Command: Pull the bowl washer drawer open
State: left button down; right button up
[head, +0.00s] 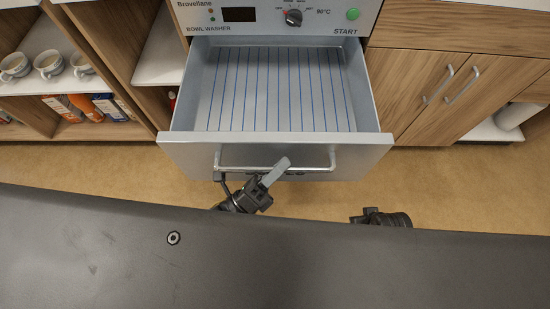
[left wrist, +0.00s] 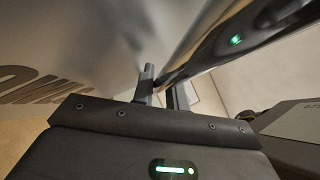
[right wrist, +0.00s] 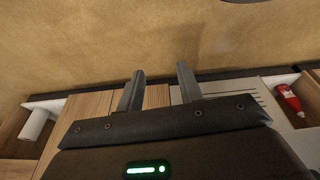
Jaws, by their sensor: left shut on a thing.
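The bowl washer (head: 262,16) stands at the top of the head view, with a dial and a START button. Its grey drawer (head: 275,151) is pulled far out, showing an empty floor with blue lines. A silver bar handle (head: 310,168) runs across the drawer front; it also shows in the left wrist view (left wrist: 205,38). My left gripper (head: 272,173) is shut on the handle left of its right end, its fingers partly hidden.
Wooden cabinet doors (head: 452,92) with silver handles are right of the washer. Open shelves at left hold several cups (head: 48,64) and boxes (head: 62,107). A white roll (head: 514,115) lies at the right. Bare tan floor (head: 90,165) lies before the cabinets.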

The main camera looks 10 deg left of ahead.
pick_arm(q)
jog(key=c, duration=1.7)
grip_release()
jog(key=shift+f, duration=0.1)
jog(key=v, duration=1)
jog(key=shift+s+a+b, duration=0.3)
jog(key=shift+b, duration=0.1)
pick_arm(e)
jog(key=shift+v, duration=0.9)
pick_arm(q)
jog(key=shift+f, duration=0.1)
pick_arm(e)
jog(key=shift+w+d, duration=0.1)
jog(key=shift+w, duration=0.1)
